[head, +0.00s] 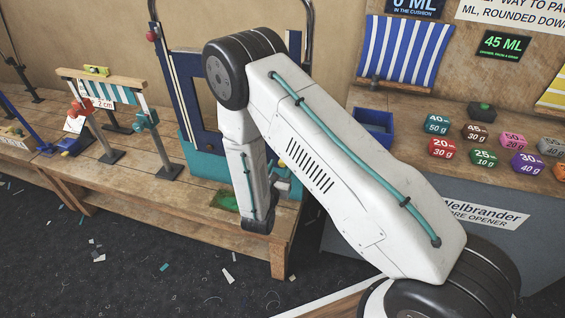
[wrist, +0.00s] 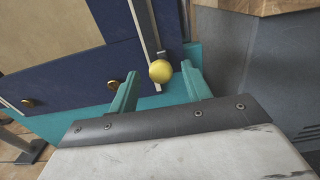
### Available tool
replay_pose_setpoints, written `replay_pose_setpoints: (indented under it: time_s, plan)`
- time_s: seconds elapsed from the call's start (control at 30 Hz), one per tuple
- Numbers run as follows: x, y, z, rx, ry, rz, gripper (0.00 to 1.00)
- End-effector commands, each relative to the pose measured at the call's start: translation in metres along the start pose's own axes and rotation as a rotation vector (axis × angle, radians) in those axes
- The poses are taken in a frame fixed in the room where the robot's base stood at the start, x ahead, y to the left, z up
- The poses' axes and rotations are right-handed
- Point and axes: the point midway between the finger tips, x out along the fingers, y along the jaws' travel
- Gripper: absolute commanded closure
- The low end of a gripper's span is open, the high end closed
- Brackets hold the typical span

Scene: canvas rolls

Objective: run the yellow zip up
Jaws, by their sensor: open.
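The yellow zip pull is a round yellow knob (wrist: 160,71) at the lower end of a pale metal strip (wrist: 144,26) on a navy panel (wrist: 85,78) in the wrist view. My gripper (wrist: 158,76) is open, with one teal finger on each side of the knob. I cannot tell whether either finger touches it. In the head view the navy frame (head: 188,100) stands on the wooden bench, and my arm covers much of its right side. A small yellow spot (head: 281,163) shows beside my forearm, probably the same knob.
A red knob (head: 151,36) sits high on the frame's left strip. Two brass studs (wrist: 28,102) are on the panel. A small striped stand (head: 105,92) is to the left. A blue bin (head: 373,127) and several coloured weights (head: 443,148) lie on the right-hand bench.

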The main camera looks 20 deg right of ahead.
Motion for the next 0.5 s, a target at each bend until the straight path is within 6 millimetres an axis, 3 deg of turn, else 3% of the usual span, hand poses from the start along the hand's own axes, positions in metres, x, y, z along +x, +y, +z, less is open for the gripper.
replay_pose_setpoints:
  time_s: [0.2,0.5]
  plan:
    - [0.027,-0.001,0.0,0.001,0.0,-0.003,0.51]
    - [0.032,-0.001,0.0,0.0,-0.001,-0.002,0.51]
